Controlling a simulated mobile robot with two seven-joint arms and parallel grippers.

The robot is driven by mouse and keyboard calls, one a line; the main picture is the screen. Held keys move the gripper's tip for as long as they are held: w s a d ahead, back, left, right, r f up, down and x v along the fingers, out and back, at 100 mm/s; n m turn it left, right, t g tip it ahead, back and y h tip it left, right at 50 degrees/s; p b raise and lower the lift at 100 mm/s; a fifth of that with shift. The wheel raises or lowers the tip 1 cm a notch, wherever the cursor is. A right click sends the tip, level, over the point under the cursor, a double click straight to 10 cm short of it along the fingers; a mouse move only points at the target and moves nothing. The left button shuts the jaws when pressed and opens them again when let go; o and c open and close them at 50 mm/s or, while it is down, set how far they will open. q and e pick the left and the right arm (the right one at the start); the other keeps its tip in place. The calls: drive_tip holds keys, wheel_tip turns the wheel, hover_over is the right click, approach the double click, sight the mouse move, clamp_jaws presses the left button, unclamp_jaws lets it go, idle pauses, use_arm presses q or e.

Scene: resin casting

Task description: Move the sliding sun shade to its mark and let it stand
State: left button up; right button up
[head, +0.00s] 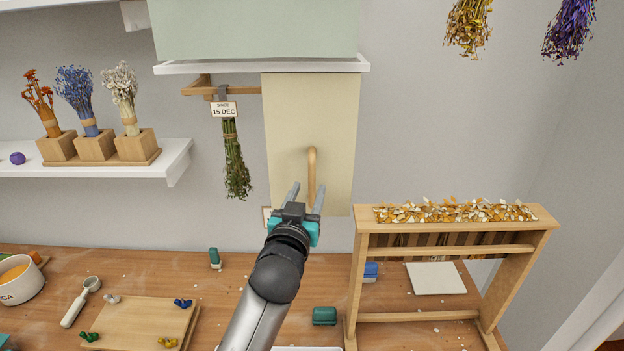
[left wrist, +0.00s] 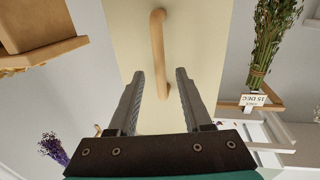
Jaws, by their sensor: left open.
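The sun shade (head: 308,115) is a tall cream panel hanging upright below a white ledge, with a vertical wooden bar handle (head: 311,175) low on its face. Both also show in the left wrist view, the panel (left wrist: 213,30) and the handle (left wrist: 157,45). My left gripper (head: 306,192) is open and empty, in front of the shade's lower part. In the left wrist view its two fingers (left wrist: 158,75) lie on either side of one end of the handle; I cannot tell whether they touch it. My right gripper is not in view. I cannot clearly identify the mark.
A herb bunch (head: 234,165) with a "15 DEC" tag (head: 224,109) hangs from a wooden rail just left of the shade. A wooden rack (head: 450,252) stands right on the workbench. A small card (head: 266,217) beside the shade's lower edge is partly hidden.

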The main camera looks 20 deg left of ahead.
sight(311, 184)
use_arm(q)
drive_tip(key=shift+w+a, duration=0.2)
drive_tip(key=shift+w, duration=2.05)
clamp_jaws()
